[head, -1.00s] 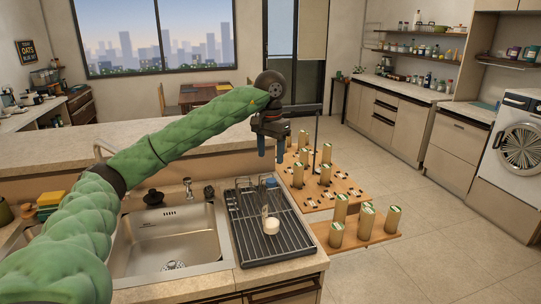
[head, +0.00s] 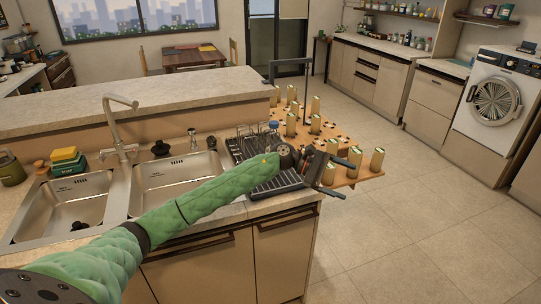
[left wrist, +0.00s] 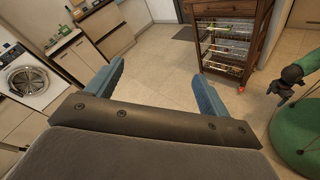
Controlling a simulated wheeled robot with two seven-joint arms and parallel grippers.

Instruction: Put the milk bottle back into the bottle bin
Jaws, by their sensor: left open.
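My left gripper (head: 340,178) is open and empty, over the counter's right end, with its fingers pointing right, out past the edge. It also shows in the left wrist view (left wrist: 158,75), its blue fingers apart over floor. I cannot make out the milk bottle now; my left arm covers much of the black drying rack (head: 279,188). Clear glassware (head: 246,133) stands behind the arm. I cannot tell which thing is the bottle bin. A dark gripper-like end (left wrist: 289,80), probably my right gripper, is at the right of the wrist view; its jaws are unclear.
A double sink (head: 168,170) is left of the rack. A wooden stand (head: 345,177) with several pale cylinders is beyond the counter's right end. A wooden rack cart (left wrist: 225,14) stands on the floor in the wrist view. The floor at right is clear.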

